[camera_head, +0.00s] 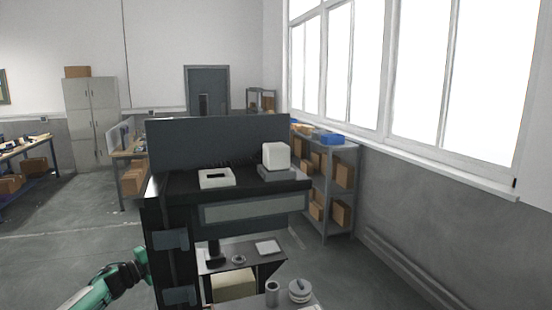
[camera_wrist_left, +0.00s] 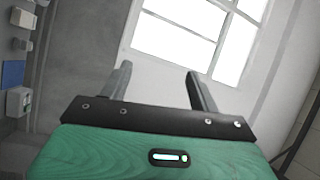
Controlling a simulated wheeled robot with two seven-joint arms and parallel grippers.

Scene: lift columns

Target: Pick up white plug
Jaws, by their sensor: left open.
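No thing in view is clearly a white plug. In the head view a white rounded block (camera_head: 276,156) sits on a grey base on the black top of the workstation. Left of it lies a low white square piece with an opening (camera_head: 216,178). Either may be the plug; I cannot tell. My left gripper (camera_head: 141,264) is at the lower left, beside the workstation's left side and below its top, apart from both white pieces. In the left wrist view the gripper (camera_wrist_left: 160,82) is open with nothing between its fingers. My right gripper is not in view.
The workstation's dark back panel (camera_head: 220,139) rises behind the top. A lower shelf holds a white flat piece (camera_head: 268,247) and a small ring (camera_head: 239,260). A grey cylinder (camera_head: 272,293) and a round white-grey item (camera_head: 299,291) stand at the front. Floor is clear at left.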

